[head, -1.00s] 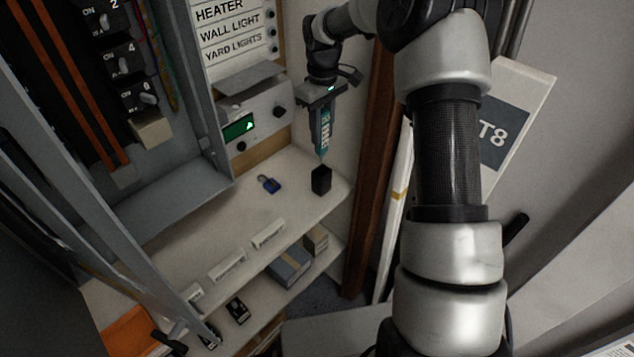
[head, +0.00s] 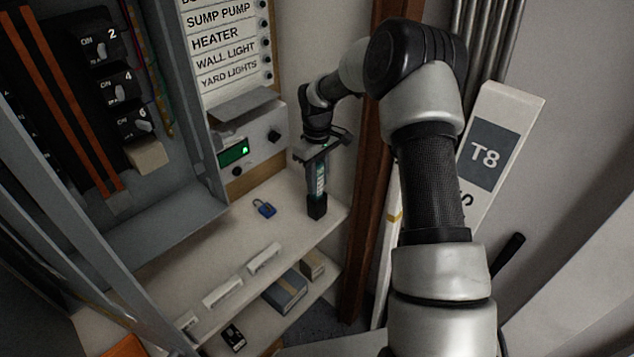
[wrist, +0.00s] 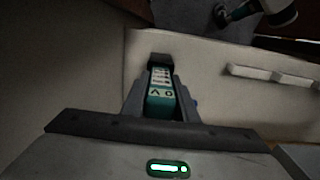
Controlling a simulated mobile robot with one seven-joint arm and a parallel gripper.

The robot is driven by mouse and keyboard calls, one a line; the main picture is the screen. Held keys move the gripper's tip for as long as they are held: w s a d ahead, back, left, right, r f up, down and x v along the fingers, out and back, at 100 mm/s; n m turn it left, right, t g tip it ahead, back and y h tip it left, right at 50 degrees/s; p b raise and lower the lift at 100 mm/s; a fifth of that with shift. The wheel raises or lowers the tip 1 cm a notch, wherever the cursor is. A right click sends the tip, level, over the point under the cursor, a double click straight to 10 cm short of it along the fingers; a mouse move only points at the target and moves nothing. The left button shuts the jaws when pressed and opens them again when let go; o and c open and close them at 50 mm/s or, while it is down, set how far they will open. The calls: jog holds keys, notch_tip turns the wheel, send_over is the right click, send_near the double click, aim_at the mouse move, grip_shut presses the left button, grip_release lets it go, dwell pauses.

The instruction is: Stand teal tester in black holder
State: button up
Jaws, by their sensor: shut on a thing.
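The teal tester (head: 319,180) stands upright with its lower end inside the black holder (head: 317,207) on the shelf. My gripper (head: 317,163) is around the tester's upper part, above the holder, and is shut on it. In the wrist view the tester (wrist: 160,100) sits between the two fingers of my gripper (wrist: 160,97), with the black holder (wrist: 159,60) at its far end. How deep the tester sits inside the holder is hidden by the holder's walls.
A blue padlock (head: 264,208) lies on the shelf (head: 215,240) left of the holder. A grey box with a green display (head: 233,153) is on the wall behind. White label strips (head: 263,258) line the shelf's front edge. A brown post (head: 362,215) stands close on the right.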

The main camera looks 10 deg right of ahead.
jog(key=shift+f, duration=0.4)
jog(key=o, duration=1.1)
jog(key=shift+c, duration=0.2)
